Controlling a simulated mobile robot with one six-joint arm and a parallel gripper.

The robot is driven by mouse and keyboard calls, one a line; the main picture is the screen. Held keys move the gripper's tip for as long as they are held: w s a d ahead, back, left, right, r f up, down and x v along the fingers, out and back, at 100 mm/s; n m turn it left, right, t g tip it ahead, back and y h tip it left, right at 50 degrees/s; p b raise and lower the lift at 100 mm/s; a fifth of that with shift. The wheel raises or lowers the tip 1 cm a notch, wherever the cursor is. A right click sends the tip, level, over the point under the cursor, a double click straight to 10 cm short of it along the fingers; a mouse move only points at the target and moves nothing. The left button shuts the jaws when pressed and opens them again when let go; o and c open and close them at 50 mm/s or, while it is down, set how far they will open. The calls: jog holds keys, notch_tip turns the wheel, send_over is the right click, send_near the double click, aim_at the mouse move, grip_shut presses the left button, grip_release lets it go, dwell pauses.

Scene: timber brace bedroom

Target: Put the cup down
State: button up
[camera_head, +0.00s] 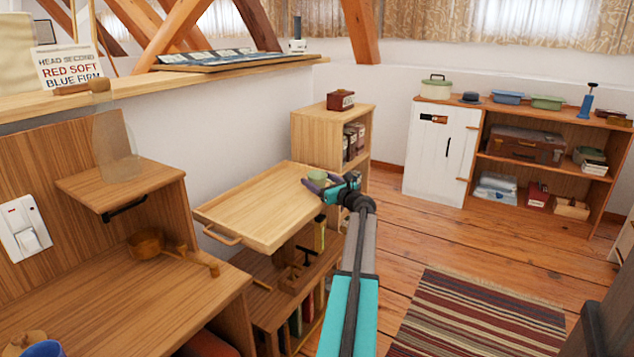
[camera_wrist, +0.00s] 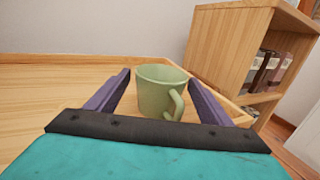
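The green cup (camera_wrist: 158,88) stands upright on the light wooden top (camera_wrist: 60,80), its handle toward my side and to the right. It also shows in the head view (camera_head: 318,176), small and partly hidden, near the far right corner of that wooden top (camera_head: 255,205). My gripper (camera_wrist: 160,80) has its purple fingers on either side of the cup, near their tips. A narrow gap shows between the left finger and the cup, so the fingers look open; contact at the right finger is unclear. In the head view my gripper (camera_head: 328,183) reaches over the top's right edge.
A wooden shelf unit (camera_head: 325,125) with books and a brown box (camera_head: 341,99) stands just behind the top. A low shelf (camera_head: 285,285) lies beneath it. A desk (camera_head: 150,290) is at left. The wooden top is otherwise bare. A striped rug (camera_head: 480,315) lies at right.

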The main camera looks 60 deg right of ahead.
jog(key=shift+a+f, duration=0.1)
jog(key=shift+f, duration=0.05)
jog(key=shift+s+r, duration=0.2)
jog(key=p+v, duration=0.3)
jog(key=v, duration=0.8)
jog(key=shift+s+r, duration=0.15)
jog(key=shift+s, duration=0.1)
jog(key=shift+s+a, duration=0.1)
dwell(0.6)
